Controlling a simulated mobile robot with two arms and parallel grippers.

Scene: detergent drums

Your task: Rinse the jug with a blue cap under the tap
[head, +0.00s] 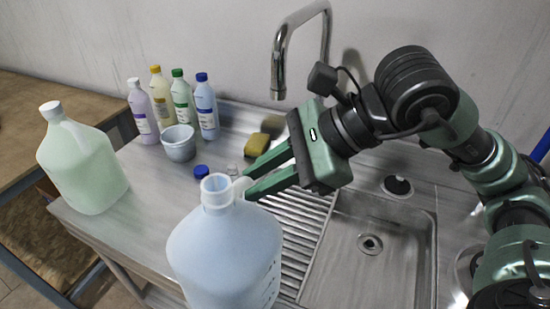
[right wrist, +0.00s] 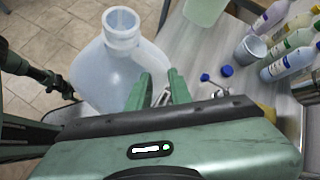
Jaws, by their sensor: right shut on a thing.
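The jug (head: 225,255) is a large, translucent pale-blue container at the lower middle of the head view. Its mouth is open and uncapped, and it looks upright; its base is out of view. It also shows in the right wrist view (right wrist: 105,80). A blue cap (head: 201,172) lies on the counter behind it. My right gripper (head: 246,184) is shut on the jug's handle beside the neck. The tap (head: 279,62) arches over the back of the sink, behind and above the jug. My left gripper (right wrist: 52,80) seems partly visible beside the jug in the right wrist view; its jaws are unclear.
The sink basin (head: 369,262) and ribbed drainboard (head: 303,232) are to the right of the jug. A pale-green jug (head: 82,165) stands at left. Several bottles (head: 206,107), a grey bucket (head: 179,143) and a yellow sponge (head: 257,144) are along the back. The basin looks empty.

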